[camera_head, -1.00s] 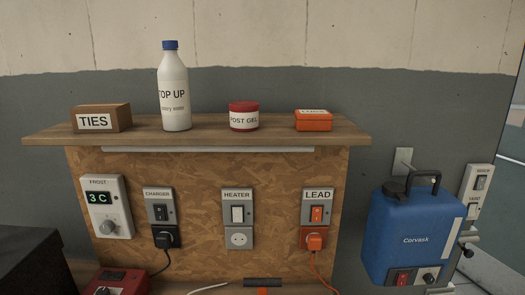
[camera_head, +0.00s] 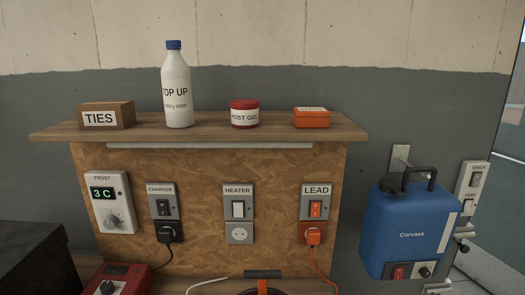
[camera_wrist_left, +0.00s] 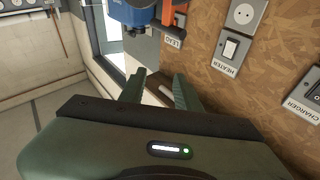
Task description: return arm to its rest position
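Neither of my arms shows in the head view. In the left wrist view my left gripper (camera_wrist_left: 158,88) has two dark green fingers standing apart, with a gap between them. Nothing is held; part of a brown, white-edged surface shows through the gap, beyond the fingers. The gripper is near the chipboard panel (camera_wrist_left: 262,82), which appears turned over in that view. I cannot tell its exact distance from the panel. My right gripper is not in view.
A wooden shelf (camera_head: 215,134) holds a ties box (camera_head: 107,116), bottle (camera_head: 177,90), red tub (camera_head: 244,114) and orange box (camera_head: 312,117). Below are the heater switch (camera_head: 238,208) and lead switch (camera_head: 315,208). A blue Corvask unit (camera_head: 405,230) hangs at right. A red device (camera_head: 121,280) sits lower left.

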